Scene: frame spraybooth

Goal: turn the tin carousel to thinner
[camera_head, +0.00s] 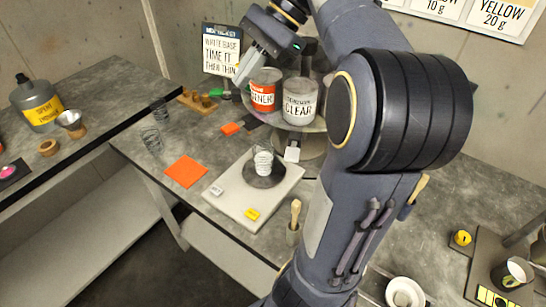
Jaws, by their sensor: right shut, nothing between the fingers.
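The tin carousel (282,119) is a round grey turntable on a stand at the back of the bench, partly hidden by my right arm. On it stand a red-labelled tin (264,92), its lettering partly readable as "...ENER", and a white-labelled tin (300,101) reading "CLEAR". Both face the camera. I cannot make out a thinner label on the carousel; its back and right side are covered. My right gripper (241,76) is shut and empty, pointing down beside the upper left of the red tin; contact cannot be told. My left gripper is not in view.
A white board (222,203) carrying a scale with a clear cup (263,162) lies in front of the carousel. An orange sheet (186,171) and a glass (151,140) are to its left. A sign (221,50) stands behind. A grey jug (37,104) stands on the left bench.

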